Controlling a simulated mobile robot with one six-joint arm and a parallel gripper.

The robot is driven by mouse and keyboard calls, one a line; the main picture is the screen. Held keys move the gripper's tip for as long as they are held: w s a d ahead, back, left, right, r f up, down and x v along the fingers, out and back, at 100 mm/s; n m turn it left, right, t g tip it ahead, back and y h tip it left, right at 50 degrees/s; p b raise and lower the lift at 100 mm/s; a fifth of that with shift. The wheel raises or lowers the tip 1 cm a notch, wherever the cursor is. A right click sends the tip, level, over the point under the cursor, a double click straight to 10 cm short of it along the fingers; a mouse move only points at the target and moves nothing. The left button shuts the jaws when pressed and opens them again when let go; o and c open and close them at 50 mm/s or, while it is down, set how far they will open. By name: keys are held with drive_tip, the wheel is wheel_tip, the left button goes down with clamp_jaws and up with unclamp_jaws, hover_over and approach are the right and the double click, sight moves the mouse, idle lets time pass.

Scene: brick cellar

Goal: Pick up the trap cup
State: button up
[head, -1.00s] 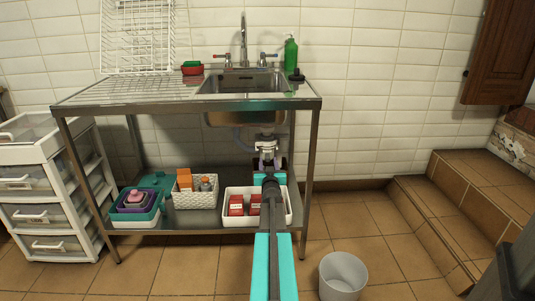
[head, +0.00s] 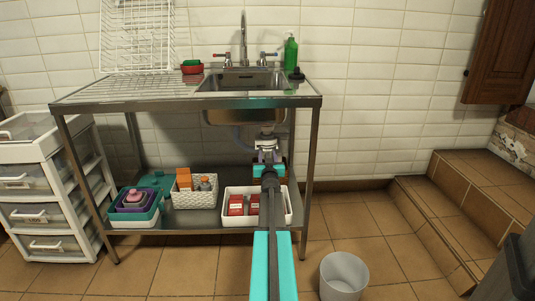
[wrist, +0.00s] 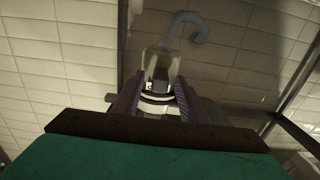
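The trap cup (head: 266,146) hangs under the sink basin, a small pale piece at the drain. In the wrist view, the pale, partly see-through cup (wrist: 160,66) shows ahead, with a white and black ring at its near end. My gripper (head: 267,160) is at the cup from the front. In the wrist view, the two purple fingers of my gripper (wrist: 158,84) are spread, one on each side of the cup. I see no clear grip on it. In the head view my wrist hides the fingers.
A grey pipe (wrist: 190,24) curves behind the cup. The steel sink table (head: 180,101) has legs on both sides and a lower shelf. A white tray with red boxes (head: 237,205) and a basket (head: 196,198) stand on the shelf. A bucket (head: 343,278) stands on the floor at right.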

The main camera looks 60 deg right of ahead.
drive_tip(key=shift+w+d, duration=0.1)
drive_tip(key=shift+c, duration=0.4)
clamp_jaws()
